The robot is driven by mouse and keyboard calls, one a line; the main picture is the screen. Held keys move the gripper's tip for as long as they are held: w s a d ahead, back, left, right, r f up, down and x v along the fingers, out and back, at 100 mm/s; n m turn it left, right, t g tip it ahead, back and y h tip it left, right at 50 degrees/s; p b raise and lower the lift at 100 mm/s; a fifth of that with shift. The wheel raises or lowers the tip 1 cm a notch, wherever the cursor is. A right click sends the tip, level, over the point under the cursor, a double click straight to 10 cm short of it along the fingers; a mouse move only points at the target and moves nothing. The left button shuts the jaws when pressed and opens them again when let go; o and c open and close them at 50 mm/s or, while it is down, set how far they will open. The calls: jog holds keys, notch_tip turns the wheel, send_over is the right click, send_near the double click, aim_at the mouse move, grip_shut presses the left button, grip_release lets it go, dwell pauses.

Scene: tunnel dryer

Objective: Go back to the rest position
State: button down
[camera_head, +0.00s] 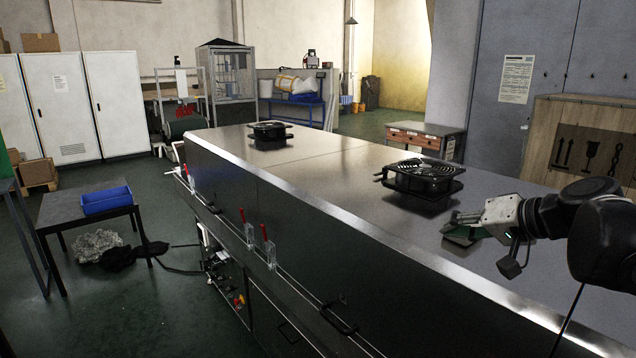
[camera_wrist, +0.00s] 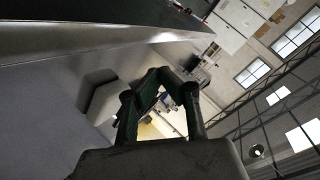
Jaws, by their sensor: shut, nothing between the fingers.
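My gripper (camera_head: 458,218) is at the right in the head view, just over the steel top of the tunnel dryer (camera_head: 335,170). It points left, towards the near black fan unit (camera_head: 424,180), and looks apart from it. The wrist view also shows my gripper (camera_wrist: 160,78), its dark green fingers together and nothing held. In that view the scene is tilted, with the grey steel surface at the left and windows at the right. My arm comes in from the right edge of the head view.
A second black fan unit (camera_head: 269,132) stands at the far end of the dryer top. Red-handled latches (camera_head: 267,246) line its side. A wooden crate (camera_head: 590,145) stands behind at the right. A blue bin (camera_head: 106,200) sits on a low table at the left.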

jog(key=s+a+f+n+g+h+b, duration=0.1)
jog(key=s+a+f+h+b, duration=0.1)
jog(key=s+f, duration=0.7)
jog(key=s+a+f+n+g+h+b, duration=0.1)
jog(key=s+a+f+h+b, duration=0.2)
jog(key=s+f, duration=0.6)
jog(key=s+a+h, duration=0.1)
jog(key=s+h, duration=0.1)
jog(key=shift+s+f+n+g, duration=0.15)
jog(key=shift+s+n+g, duration=0.15)
jog(key=shift+s+g, duration=0.1)
